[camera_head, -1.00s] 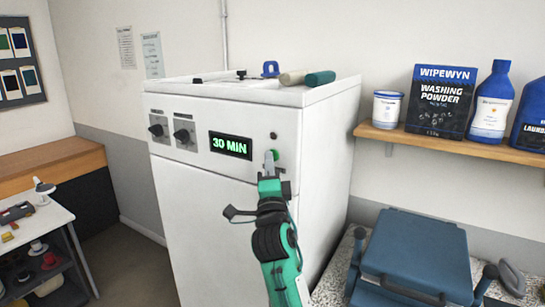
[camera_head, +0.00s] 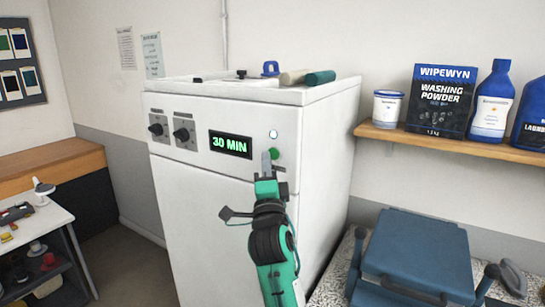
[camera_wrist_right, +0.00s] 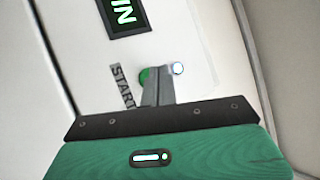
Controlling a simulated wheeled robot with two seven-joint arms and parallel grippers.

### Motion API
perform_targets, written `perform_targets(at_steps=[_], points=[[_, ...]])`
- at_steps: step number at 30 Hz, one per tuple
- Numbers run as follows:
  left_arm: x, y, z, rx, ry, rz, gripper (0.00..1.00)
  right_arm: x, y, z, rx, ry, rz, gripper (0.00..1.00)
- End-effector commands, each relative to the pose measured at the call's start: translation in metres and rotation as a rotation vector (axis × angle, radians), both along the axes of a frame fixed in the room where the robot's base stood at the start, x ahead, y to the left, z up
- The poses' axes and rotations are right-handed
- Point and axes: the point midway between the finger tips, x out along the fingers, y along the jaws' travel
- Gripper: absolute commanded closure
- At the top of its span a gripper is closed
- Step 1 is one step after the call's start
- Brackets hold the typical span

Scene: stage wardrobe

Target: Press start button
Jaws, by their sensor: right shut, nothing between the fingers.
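The white machine (camera_head: 200,215) has a green start button (camera_head: 275,153) at the right of its front panel, beside the display (camera_head: 230,144) reading "30 MIN". A small round light (camera_head: 273,134) above the button glows pale white-blue. My right gripper (camera_head: 266,158) is shut and empty, its tips just left of the button. In the right wrist view the fingers (camera_wrist_right: 157,95) partly cover the green button (camera_wrist_right: 145,76), next to the "START" label (camera_wrist_right: 122,86) and the lit light (camera_wrist_right: 178,68). Whether the tips touch the button I cannot tell. My left gripper is out of view.
Two dark knobs (camera_head: 181,134) sit on the panel's left. Small items, including a dark green roll (camera_head: 319,77), lie on the machine's top. A wooden shelf (camera_head: 470,146) with washing supplies is at right, above a blue case (camera_head: 417,255). A side table (camera_head: 45,222) is at left.

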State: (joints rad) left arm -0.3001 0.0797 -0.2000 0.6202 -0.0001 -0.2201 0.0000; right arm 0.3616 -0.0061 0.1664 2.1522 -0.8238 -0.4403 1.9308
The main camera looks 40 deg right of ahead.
Motion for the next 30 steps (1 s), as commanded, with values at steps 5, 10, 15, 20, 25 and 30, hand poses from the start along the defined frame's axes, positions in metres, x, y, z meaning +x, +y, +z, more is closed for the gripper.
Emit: perform_targets(at_steps=[5,10,15,20,25,30], points=[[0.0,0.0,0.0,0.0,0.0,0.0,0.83,0.0,0.0,0.001,0.0,0.0,0.0,1.0],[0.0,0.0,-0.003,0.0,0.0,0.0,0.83,-0.002,0.006,-0.001,0.002,-0.001,0.002,1.0],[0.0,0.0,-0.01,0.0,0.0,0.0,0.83,-0.009,0.021,-0.001,0.002,-0.003,0.002,1.0],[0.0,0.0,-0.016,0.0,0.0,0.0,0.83,-0.015,0.036,-0.002,0.002,-0.002,0.002,1.0],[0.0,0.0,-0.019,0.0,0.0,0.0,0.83,-0.019,0.045,0.0,0.0,-0.001,0.001,1.0],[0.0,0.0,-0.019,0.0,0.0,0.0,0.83,-0.019,0.046,0.001,-0.001,-0.001,0.0,1.0]])
